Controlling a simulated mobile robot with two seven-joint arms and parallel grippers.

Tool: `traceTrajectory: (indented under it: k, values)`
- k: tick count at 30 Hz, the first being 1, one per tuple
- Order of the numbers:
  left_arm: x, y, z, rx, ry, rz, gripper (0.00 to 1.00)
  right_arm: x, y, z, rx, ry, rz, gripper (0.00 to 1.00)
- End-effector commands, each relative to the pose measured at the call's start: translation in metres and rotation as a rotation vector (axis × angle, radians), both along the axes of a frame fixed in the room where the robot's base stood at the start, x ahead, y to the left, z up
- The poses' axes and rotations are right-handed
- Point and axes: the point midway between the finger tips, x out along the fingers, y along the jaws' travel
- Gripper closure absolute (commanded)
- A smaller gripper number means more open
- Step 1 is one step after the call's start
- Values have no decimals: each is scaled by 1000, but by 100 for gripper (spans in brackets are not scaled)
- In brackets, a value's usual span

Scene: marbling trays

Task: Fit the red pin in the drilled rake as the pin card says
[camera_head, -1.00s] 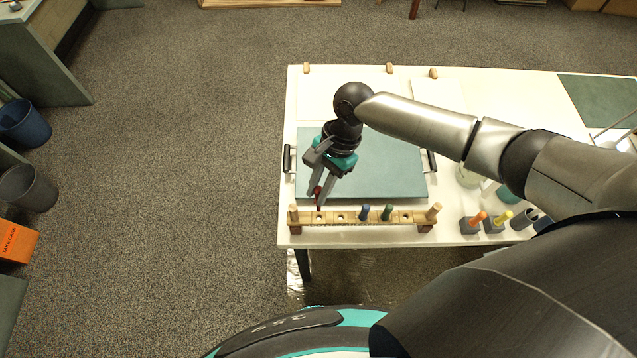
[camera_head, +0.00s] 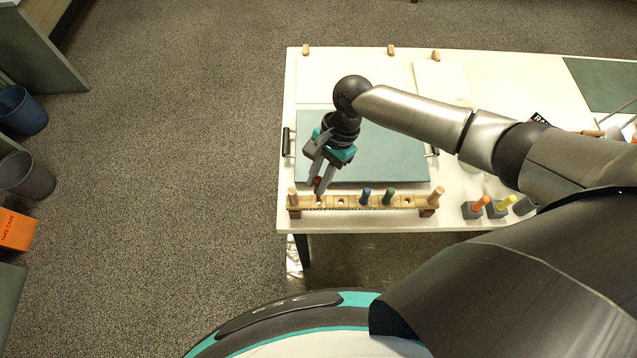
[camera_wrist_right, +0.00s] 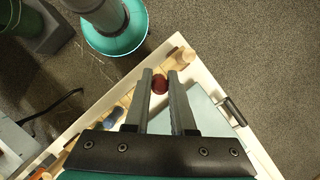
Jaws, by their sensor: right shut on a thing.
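The drilled rake (camera_head: 330,203) is a pale wooden bar along the near edge of the table, with a tan peg (camera_head: 436,195) upright near each end. A blue pin (camera_head: 366,195) and a green pin (camera_head: 388,197) stand in it. Open holes show left of the blue pin and right of the green one. My right gripper (camera_head: 317,187) is shut on the red pin (camera_head: 318,182), over the left part of the rake. The red pin also shows between the fingertips in the right wrist view (camera_wrist_right: 160,84). Whether its lower end touches the hole is hidden. My left gripper is out of view.
A blue-green tray (camera_head: 385,150) with black handles lies just behind the rake. Grey blocks holding an orange pin (camera_head: 481,203) and a yellow pin (camera_head: 505,203) stand to the right. White sheets (camera_head: 340,85) lie at the back. No readable pin card shows.

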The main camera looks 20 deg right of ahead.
Motion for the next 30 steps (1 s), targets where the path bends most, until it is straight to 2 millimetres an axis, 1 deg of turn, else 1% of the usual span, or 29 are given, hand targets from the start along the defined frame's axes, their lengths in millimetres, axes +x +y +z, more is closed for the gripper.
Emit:
traceTrajectory:
  k: [8, 18, 30]
  values:
    - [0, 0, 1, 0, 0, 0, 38, 0, 0, 0, 0, 0, 0, 100]
    - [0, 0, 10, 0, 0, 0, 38, 0, 0, 1, 0, 0, -1, 100]
    - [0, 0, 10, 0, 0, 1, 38, 0, 0, 0, 0, 0, 0, 100]
